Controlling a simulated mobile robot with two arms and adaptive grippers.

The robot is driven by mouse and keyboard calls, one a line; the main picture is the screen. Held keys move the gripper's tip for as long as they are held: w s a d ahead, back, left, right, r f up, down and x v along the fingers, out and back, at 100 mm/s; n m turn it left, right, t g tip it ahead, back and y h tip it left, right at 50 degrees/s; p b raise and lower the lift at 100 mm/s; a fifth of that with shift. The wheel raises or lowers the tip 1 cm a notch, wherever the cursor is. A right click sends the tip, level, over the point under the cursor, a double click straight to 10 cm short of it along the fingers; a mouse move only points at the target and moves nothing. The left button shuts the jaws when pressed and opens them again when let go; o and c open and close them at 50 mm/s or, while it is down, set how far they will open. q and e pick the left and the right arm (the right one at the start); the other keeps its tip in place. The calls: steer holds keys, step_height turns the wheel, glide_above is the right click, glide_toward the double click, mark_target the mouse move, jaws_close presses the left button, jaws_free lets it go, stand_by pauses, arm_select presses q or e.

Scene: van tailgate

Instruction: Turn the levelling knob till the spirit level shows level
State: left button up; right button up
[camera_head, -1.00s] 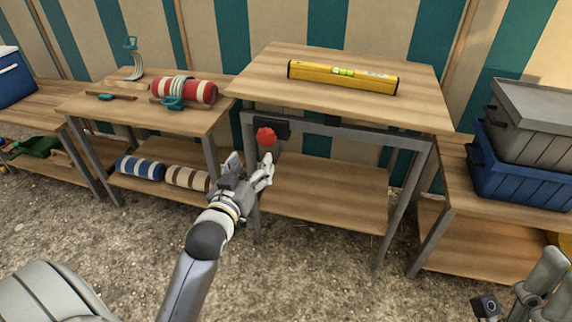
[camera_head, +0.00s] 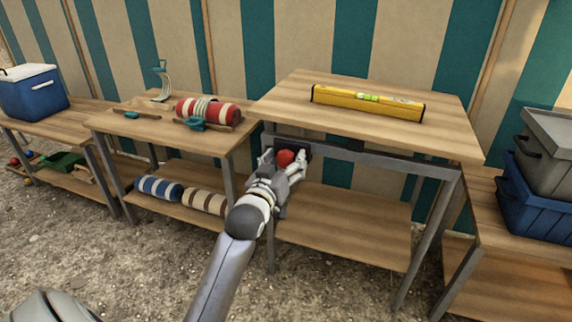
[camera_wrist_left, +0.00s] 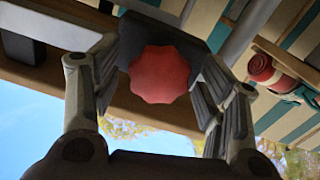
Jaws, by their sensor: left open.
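The red levelling knob (camera_head: 286,158) sits on a dark mount under the front left edge of the tilted wooden table (camera_head: 440,135). The yellow spirit level (camera_head: 367,102) lies on that tabletop; its green vial shows, but the bubble is too small to read. My left gripper (camera_head: 283,161) is open at the knob, with a finger on either side of it. In the left wrist view the lobed red knob (camera_wrist_left: 160,74) is between the spread fingers (camera_wrist_left: 160,95); I cannot tell whether they touch it. My right gripper is not in view.
A table at left holds a red striped roll (camera_head: 208,111) and small teal tools, with more rolls on its lower shelf. A blue cooler (camera_head: 34,92) stands at far left. Grey (camera_head: 550,145) and blue (camera_head: 540,202) crates are stacked at right. The table's metal leg is close to my left gripper.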

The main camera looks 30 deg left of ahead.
arm_select(q)
steer(key=shift+w+a, duration=0.1)
steer(key=shift+w, duration=0.3)
